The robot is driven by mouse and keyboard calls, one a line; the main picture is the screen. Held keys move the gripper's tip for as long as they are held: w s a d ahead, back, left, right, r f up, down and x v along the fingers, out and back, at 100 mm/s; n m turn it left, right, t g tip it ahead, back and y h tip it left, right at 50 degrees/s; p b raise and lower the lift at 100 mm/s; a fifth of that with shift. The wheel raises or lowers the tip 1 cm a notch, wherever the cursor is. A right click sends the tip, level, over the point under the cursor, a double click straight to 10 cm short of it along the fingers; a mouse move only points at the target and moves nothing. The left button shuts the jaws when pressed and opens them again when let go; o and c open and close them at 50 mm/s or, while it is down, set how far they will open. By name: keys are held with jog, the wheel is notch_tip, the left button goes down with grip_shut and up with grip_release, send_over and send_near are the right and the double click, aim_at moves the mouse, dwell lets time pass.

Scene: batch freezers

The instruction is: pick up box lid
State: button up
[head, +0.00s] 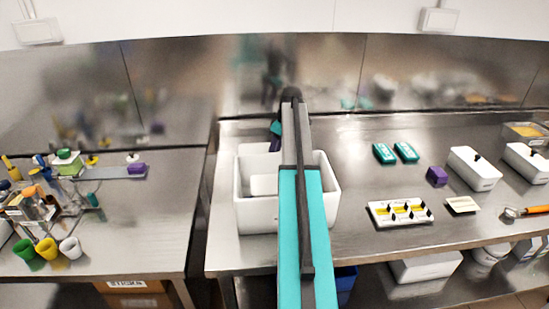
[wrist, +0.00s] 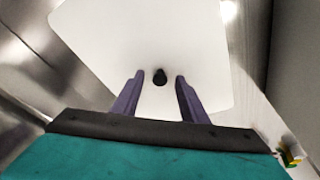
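The box lid (wrist: 165,35) is a white, round-cornered panel with a small black knob (wrist: 160,77), filling the upper middle of the wrist view. My gripper (wrist: 159,79) is open, with its two purple fingers on either side of the knob and a gap on both sides. I cannot tell how far the fingertips are above the lid. In the head view a white box (head: 256,215) stands open on the steel bench, partly covered by my arm. My gripper and this lid do not show clearly there; my arm hides that area.
Two white boxes with black knobs, one nearer (head: 474,172) and one at the right edge (head: 526,165), stand on the bench. A white rack (head: 400,218), two teal cases (head: 384,153) and a purple block (head: 437,176) lie nearby. Bare steel (head: 350,185) lies right of the open box.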

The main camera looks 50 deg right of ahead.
grip_shut()
jog(key=shift+r, duration=0.1)
notch_tip(320, 180, up, 10)
jog(key=b, duration=0.1)
jog(key=shift+b, duration=0.35)
dwell(0.4)
dwell(0.5)
